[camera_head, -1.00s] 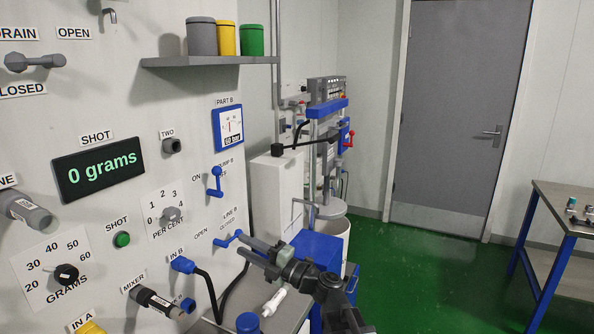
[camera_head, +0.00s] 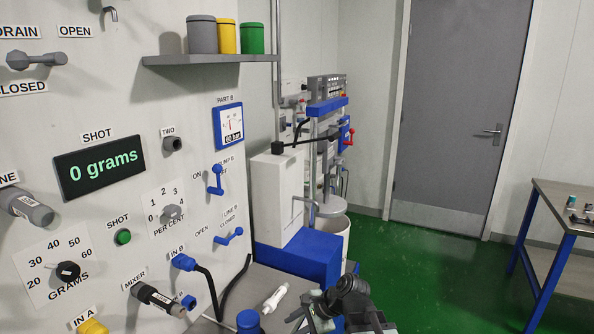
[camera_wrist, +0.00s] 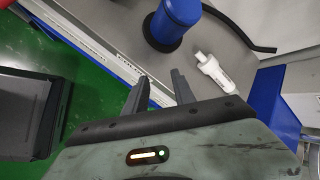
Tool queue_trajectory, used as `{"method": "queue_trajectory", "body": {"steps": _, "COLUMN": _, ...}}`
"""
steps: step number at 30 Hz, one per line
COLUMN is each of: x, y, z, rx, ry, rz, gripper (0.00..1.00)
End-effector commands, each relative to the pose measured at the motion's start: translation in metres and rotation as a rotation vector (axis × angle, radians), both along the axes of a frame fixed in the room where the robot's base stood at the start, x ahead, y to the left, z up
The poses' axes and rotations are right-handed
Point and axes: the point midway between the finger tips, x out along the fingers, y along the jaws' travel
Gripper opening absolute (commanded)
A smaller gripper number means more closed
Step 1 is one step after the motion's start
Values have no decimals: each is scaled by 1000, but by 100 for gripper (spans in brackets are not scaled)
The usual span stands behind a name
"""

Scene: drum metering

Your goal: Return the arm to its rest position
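My arm (camera_head: 350,290) is low at the bottom of the head view, folded down beside the grey bench top. My gripper (camera_head: 300,314) is at its left end, close to the bench's front, apart from the wall panel. In the wrist view my gripper (camera_wrist: 161,77) shows two dark fingers with a gap between the tips and nothing in it. Below the fingers are the bench edge and grey top (camera_wrist: 222,44). A white cartridge-like piece (camera_wrist: 214,73) lies on the bench to the right of the fingers. The arm's lower part is cut off.
A blue-capped item (camera_head: 248,321) stands on the bench; a blue cylinder (camera_wrist: 172,22) shows in the wrist view. The blue LINE B lever (camera_head: 229,237) and black hose (camera_head: 209,290) are on the panel side. Green floor (camera_head: 440,285) is open to the right, before a blue-legged table (camera_head: 560,225).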

Motion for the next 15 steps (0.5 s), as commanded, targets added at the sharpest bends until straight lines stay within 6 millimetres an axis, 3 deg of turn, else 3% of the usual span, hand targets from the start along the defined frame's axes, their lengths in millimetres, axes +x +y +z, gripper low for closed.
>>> {"method": "queue_trajectory", "body": {"steps": 3, "x": -13, "y": -53, "z": -27, "rx": -278, "ry": -130, "rz": 300, "gripper": 31}}
{"method": "queue_trajectory", "body": {"steps": 9, "x": -33, "y": -129, "z": -49, "rx": -599, "ry": -200, "rz": 750, "gripper": 31}}
{"method": "queue_trajectory", "body": {"steps": 13, "x": -45, "y": -170, "z": -53, "rx": -732, "ry": -189, "rz": 997, "gripper": 31}}
{"method": "queue_trajectory", "body": {"steps": 14, "x": -47, "y": -176, "z": -57, "rx": -749, "ry": -183, "rz": 1037, "gripper": 31}}
{"method": "queue_trajectory", "body": {"steps": 15, "x": -49, "y": -174, "z": -76, "rx": -740, "ry": -180, "rz": 1031, "gripper": 31}}
